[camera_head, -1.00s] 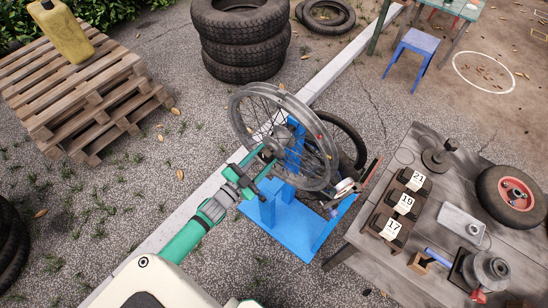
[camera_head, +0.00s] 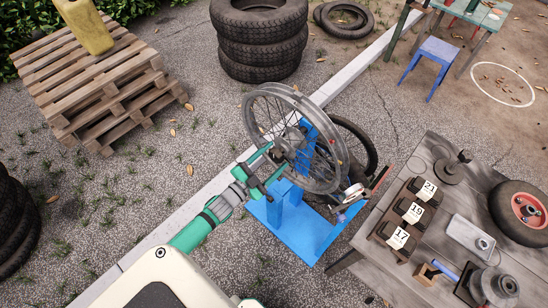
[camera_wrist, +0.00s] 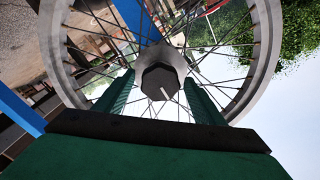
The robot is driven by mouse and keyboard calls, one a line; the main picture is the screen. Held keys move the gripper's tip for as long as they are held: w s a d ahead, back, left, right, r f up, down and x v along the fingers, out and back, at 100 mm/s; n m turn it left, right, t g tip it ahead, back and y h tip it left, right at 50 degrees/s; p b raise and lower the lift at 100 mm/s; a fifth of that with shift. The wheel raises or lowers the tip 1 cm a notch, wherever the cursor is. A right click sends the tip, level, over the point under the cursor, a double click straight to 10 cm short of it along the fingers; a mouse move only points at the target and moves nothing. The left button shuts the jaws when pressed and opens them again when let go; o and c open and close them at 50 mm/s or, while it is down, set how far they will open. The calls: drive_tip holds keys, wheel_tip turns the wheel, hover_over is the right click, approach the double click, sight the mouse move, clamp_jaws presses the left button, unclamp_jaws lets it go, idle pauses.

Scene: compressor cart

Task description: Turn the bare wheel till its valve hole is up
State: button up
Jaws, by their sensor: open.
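The bare wheel (camera_head: 250,122) is a grey spoked rim without a tyre, standing upright and a little tilted in the picture on a blue stand (camera_head: 287,237). In the wrist view its rim (camera_wrist: 58,45), thin spokes and grey hub with a dark hex nut (camera_wrist: 158,82) fill the upper part. My gripper (camera_head: 275,163) is at the near face of the wheel, by the hub. In the wrist view my gripper (camera_wrist: 160,98) is open, one green finger on each side of the hub nut. Whether the fingers touch spokes I cannot tell. I cannot make out the valve hole.
A grey workbench (camera_head: 376,262) at right holds number blocks, a small red-hubbed wheel (camera_head: 525,208) and metal parts. A black tyre (camera_head: 368,143) is behind the stand. Stacked tyres (camera_head: 262,45) and a wooden pallet (camera_head: 90,80) stand farther back.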

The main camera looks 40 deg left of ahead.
drive_tip(key=s, duration=1)
drive_tip(key=shift+s+a, duration=0.15)
drive_tip(key=shift+s, duration=0.1)
drive_tip(key=s+d+f+n+g, duration=0.1)
drive_tip(key=s+d, duration=0.5)
drive_tip(key=d, duration=0.3)
drive_tip(key=s+d+f+n+g, duration=0.1)
drive_tip(key=s+d+n, duration=0.1)
drive_tip(key=s+d, duration=0.55)
drive_tip(key=s+d+r+n, duration=0.1)
drive_tip(key=d+r, duration=0.3)
drive_tip(key=d, duration=0.5)
drive_tip(key=s+d+r+n, duration=0.1)
drive_tip(key=d+r+n, duration=0.3)
drive_tip(key=d, duration=0.5)
drive_tip(key=shift+s+r+g+y, duration=0.3)
drive_tip(key=shift+r, duration=0.15)
